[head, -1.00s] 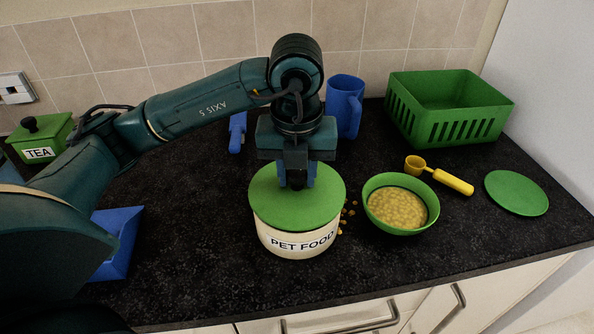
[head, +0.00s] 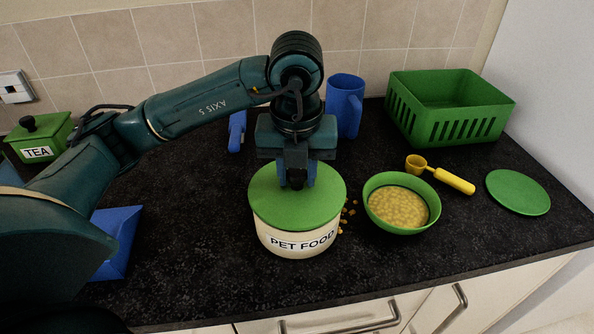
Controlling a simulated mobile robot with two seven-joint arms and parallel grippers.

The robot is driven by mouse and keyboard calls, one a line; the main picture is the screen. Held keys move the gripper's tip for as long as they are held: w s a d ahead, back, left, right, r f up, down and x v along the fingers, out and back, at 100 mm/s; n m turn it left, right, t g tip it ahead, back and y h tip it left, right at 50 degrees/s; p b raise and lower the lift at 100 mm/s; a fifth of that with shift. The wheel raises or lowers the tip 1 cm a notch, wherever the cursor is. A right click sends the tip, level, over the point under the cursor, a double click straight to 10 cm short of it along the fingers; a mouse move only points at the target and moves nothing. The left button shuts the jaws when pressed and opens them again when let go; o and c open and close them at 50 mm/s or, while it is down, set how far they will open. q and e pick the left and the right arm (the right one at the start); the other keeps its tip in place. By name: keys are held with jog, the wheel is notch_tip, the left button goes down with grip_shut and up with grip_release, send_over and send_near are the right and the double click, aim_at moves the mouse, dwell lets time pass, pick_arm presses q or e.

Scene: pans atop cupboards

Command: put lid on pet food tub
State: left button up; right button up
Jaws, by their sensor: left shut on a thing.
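The pet food tub (head: 297,242) is cream with a "PET FOOD" label and stands on the dark worktop. The green lid (head: 280,206) lies level over the tub's top and covers its opening. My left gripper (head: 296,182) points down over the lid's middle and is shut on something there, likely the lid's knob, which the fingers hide. My right gripper is not in view.
A green bowl of pet food (head: 398,205) stands right of the tub, with a few spilled pieces (head: 347,212) between. A yellow scoop (head: 440,174), green disc (head: 518,192), green basket (head: 450,105) and blue jug (head: 345,105) stand around. A tea box (head: 42,140) is at left.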

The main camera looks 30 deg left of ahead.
pick_arm(q)
jog(key=o, duration=1.2)
jog(key=shift+c, duration=0.2)
jog(key=shift+o, duration=0.5)
jog(key=o, duration=0.4)
jog(key=shift+r+p, duration=0.85)
jog(key=shift+r, duration=0.4)
jog(key=shift+r+p, duration=1.6)
jog(key=shift+r, duration=0.7)
